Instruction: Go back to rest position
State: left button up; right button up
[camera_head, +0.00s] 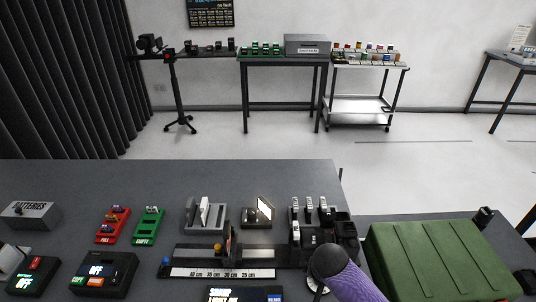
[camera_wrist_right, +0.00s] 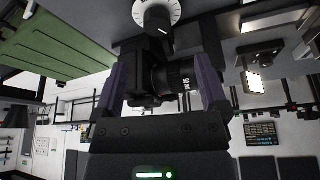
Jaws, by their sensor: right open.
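My right gripper (camera_wrist_right: 163,66) is open in the right wrist view, with one purple-grey finger on each side. A black camera with a ribbed lens (camera_wrist_right: 172,76) shows between or beyond the fingers; I cannot tell whether they touch it. In the head view, a purple and black rounded part at the bottom right seems to belong to my right arm and covers part of the table edge.
A green case (camera_head: 440,262) sits right of the grey table (camera_head: 110,172). A white dial (camera_wrist_right: 158,14) shows by the black camera. A ruler strip (camera_head: 222,273), red tray (camera_head: 112,226), green tray (camera_head: 149,226) and battery box (camera_head: 30,215) are on the table. Its back strip is clear.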

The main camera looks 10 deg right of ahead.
jog(key=s+a+r+n+y, duration=0.1)
jog(key=s+a+r+n, duration=0.25)
jog(key=s, duration=0.55)
jog(key=s+a+r+n+y, duration=0.1)
jog(key=s+a+r+n, duration=0.25)
jog(key=s, duration=0.65)
notch_tip(320, 180, down, 24)
jog(key=s+n+g+b, duration=0.1)
jog(key=g+b, duration=0.1)
jog(key=b, duration=0.6)
jog(key=s+d+f+b, duration=0.1)
jog(key=s+f+b, duration=0.2)
jog(key=s+f, duration=0.4)
jog(key=s+d+f+g+b, duration=0.1)
jog(key=s+d+f+b, duration=0.1)
jog(key=s+f, duration=0.5)
notch_tip(320, 180, down, 5)
jog(key=shift+s+d+f+n+b, duration=0.15)
jog(key=shift+s+n+b, duration=0.15)
jog(key=shift+b, duration=0.45)
